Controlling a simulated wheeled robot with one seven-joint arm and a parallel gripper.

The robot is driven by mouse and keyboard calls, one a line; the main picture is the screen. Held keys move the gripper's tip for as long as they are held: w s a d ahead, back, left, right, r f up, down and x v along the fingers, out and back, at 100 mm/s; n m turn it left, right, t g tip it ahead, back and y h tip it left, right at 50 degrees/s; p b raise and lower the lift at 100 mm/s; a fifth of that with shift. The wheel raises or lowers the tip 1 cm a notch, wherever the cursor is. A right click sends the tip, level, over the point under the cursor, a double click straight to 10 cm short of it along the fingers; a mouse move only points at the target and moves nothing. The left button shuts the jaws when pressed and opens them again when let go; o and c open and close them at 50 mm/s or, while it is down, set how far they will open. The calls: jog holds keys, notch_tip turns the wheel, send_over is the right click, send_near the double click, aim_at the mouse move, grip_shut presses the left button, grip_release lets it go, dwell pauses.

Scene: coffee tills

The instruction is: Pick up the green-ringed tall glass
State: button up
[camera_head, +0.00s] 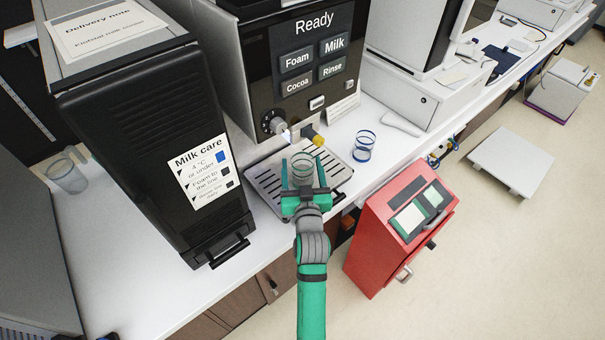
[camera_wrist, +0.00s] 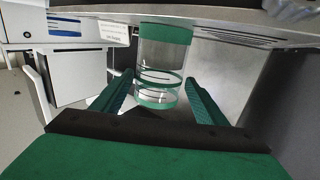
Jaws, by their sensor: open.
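The green-ringed tall glass (camera_head: 302,166) stands on the metal drip tray (camera_head: 263,181) under the coffee machine. In the wrist view the clear glass (camera_wrist: 162,66) shows a green band at each end. My gripper (camera_head: 304,178) is open, with its two green fingers pointing at the glass. In the wrist view the fingertips (camera_wrist: 158,78) lie one on each side of the glass's lower part in the picture. I cannot tell whether either finger touches it. The near part of the glass is partly hidden by my gripper in the head view.
A blue-ringed glass (camera_head: 364,146) stands on the counter to the right of the tray. The coffee machine (camera_head: 312,75) rises behind, with a spout and knob above the tray. A black milk unit (camera_head: 140,140) stands at left. A red box (camera_head: 400,225) is at front right.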

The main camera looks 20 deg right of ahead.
aim_at(303, 156)
jog(key=shift+x, duration=2.3)
jog(key=shift+d+f, duration=0.1)
jog(key=shift+d, duration=0.05)
jog(key=c, duration=1.3)
jog(key=shift+s, duration=0.1)
jog(key=shift+s+r, duration=0.15)
jog(key=shift+r, duration=0.4)
notch_tip(303, 156, up, 6)
jog(key=s+d, duration=0.2)
jog(key=s, duration=0.4)
jog(key=s+d, duration=0.2)
jog(key=s, duration=0.4)
jog(key=s+d, duration=0.2)
jog(key=s, duration=0.4)
jog(key=shift+s+d, duration=0.25)
jog(key=shift+d, duration=0.15)
